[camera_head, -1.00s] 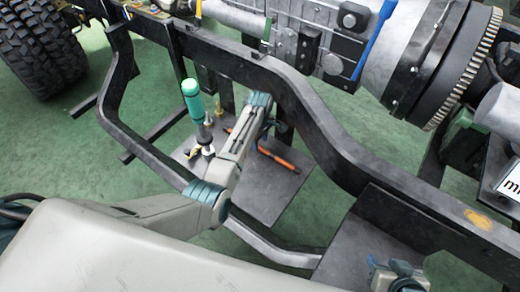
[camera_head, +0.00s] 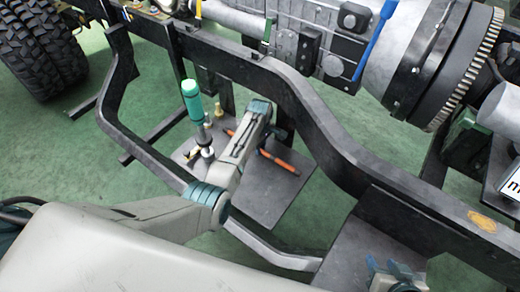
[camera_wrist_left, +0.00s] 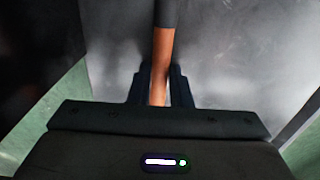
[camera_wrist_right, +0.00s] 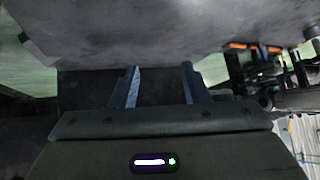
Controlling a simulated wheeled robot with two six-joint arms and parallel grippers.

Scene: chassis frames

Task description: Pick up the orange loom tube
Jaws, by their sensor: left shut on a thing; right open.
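The orange loom tube (camera_head: 280,161) lies on a grey plate (camera_head: 262,208) inside the dark frame in the head view. My right gripper (camera_wrist_right: 159,85) is open and empty in the right wrist view, near a grey surface. It also shows partly at the bottom edge of the head view (camera_head: 396,276).
A teal-handled screwdriver (camera_head: 191,98) stands upright left of my left forearm, with small brass fittings (camera_head: 218,116) nearby. The curved dark rail (camera_head: 330,140) runs right of the forearm. A tyre (camera_head: 40,45) is at the far left. A second grey plate (camera_head: 360,245) is near the right gripper.

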